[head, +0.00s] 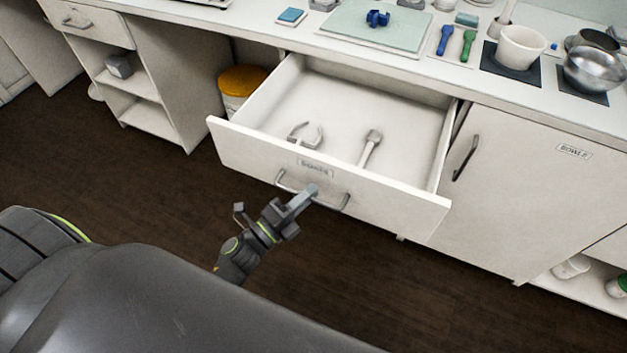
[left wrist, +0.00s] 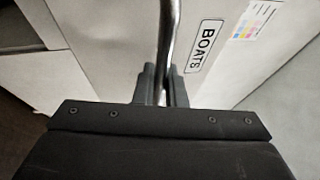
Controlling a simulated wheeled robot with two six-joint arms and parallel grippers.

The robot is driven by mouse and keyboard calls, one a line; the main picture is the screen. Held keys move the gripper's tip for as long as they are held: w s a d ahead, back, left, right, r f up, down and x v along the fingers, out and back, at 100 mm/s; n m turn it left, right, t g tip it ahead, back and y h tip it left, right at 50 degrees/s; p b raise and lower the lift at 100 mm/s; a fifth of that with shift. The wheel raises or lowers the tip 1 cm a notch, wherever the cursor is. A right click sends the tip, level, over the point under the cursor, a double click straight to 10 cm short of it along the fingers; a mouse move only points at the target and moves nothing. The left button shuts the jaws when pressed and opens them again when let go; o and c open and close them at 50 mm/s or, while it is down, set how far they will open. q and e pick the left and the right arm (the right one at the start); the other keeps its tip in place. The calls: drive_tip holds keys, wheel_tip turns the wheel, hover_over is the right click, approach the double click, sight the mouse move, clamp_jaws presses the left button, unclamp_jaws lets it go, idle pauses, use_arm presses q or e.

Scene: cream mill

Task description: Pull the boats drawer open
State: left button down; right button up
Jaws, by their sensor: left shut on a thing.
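The boats drawer (head: 225,146) is pulled well out from the white counter, and its inside shows. Its front carries a label that reads BOATS in the left wrist view (left wrist: 202,48). A metal bar handle (head: 335,203) runs across the drawer front; it also shows in the left wrist view (left wrist: 170,40). My left gripper (head: 306,195) is shut on the handle, with a finger on each side of the bar. Inside the drawer lie a grey open-ended tool (head: 305,135) and a light long-handled tool (head: 371,148). My right gripper is not in view.
A door labelled BOWLS (head: 540,180) is shut to the right of the drawer. A yellow-lidded tub (head: 243,80) stands under the counter on the left. Bowls, a blue tool (head: 445,40) and a green tool (head: 468,45) lie on the counter. The dark floor (head: 130,190) is clear.

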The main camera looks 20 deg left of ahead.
use_arm(q)
drive_tip(key=shift+s, duration=0.3)
drive_tip(key=c, duration=1.5)
unclamp_jaws()
drive_tip(key=b+v, duration=0.4)
drive_tip(key=v, duration=1.3)
drive_tip(key=shift+s, duration=0.2)
drive_tip(key=shift+a, duration=0.15)
